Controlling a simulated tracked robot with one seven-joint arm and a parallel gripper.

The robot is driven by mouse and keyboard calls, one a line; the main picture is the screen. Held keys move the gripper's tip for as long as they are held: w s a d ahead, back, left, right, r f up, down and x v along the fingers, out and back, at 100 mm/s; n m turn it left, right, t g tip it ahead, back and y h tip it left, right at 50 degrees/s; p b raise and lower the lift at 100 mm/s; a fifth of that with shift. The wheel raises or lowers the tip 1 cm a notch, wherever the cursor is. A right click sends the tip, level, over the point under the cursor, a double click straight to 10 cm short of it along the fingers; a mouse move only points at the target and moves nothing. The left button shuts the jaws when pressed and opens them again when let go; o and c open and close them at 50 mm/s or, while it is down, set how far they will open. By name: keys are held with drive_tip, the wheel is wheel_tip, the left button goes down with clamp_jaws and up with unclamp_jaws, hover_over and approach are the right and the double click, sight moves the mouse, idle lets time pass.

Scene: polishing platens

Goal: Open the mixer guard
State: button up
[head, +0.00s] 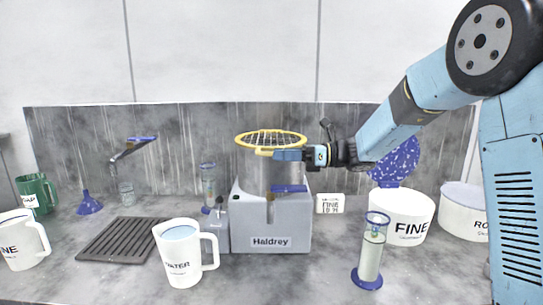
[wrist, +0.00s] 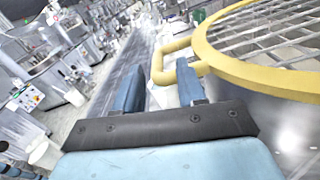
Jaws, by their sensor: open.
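The mixer (head: 270,218) is a grey unit labelled Haldrey with a metal bowl on top, in the middle of the counter. Its guard (head: 271,138) is a yellow-rimmed wire grid lying roughly flat over the bowl. The guard also fills the upper right of the wrist view (wrist: 285,82). A yellow loop handle (wrist: 174,62) sticks out from its rim. My gripper (head: 280,155) is at the guard's front edge. In the wrist view my gripper (wrist: 162,88) has its two blue fingers apart, with the handle just beyond and near the right finger. Contact cannot be told.
A white WATER jug (head: 181,258) stands front left of the mixer, and a blue-based cylinder (head: 371,252) stands front right. White tubs (head: 402,218) sit at the right. A dark drain rack (head: 118,240) and tap (head: 132,147) are at the left.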

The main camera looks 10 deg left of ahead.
sight(269, 154)
drive_tip(key=shift+x, duration=2.1)
clamp_jaws()
